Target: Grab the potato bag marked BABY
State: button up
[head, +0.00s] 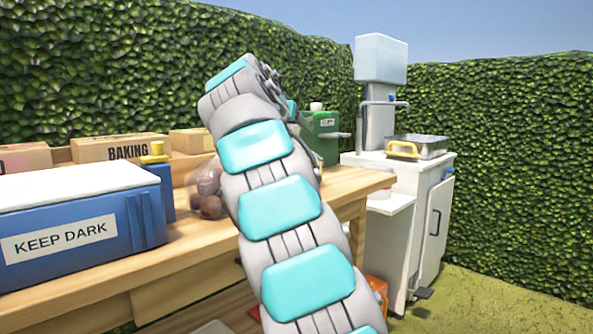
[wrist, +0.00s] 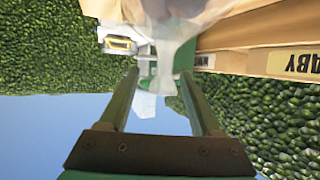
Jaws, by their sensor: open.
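In the wrist view, my gripper (wrist: 160,80) is open, with one dark green finger on each side. A clear plastic bag (wrist: 172,18) is at the top of that view. Its pale gathered neck hangs between the fingertips; I cannot tell whether they touch it. A label (wrist: 303,63) reading upside down "ABY", cut by the picture's edge, is on a tan surface right of the bag. In the head view, a clear bag of purplish potatoes (head: 208,192) sits on the bench, partly behind my arm. I cannot tell whether it is the same bag. My gripper is hidden there.
A blue bin (head: 75,235) marked KEEP DARK stands on the wooden bench (head: 190,250) at left. Cardboard boxes, one marked BAKING (head: 122,148), stand behind it. A green container (head: 322,140) and a white sink unit (head: 410,185) are to the right. Hedges enclose the place.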

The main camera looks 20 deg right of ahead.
jog(key=shift+a+x, duration=0.25)
jog(key=shift+x, duration=2.35)
jog(key=shift+w+f, duration=0.1)
jog(key=shift+c, duration=0.3)
grip_shut()
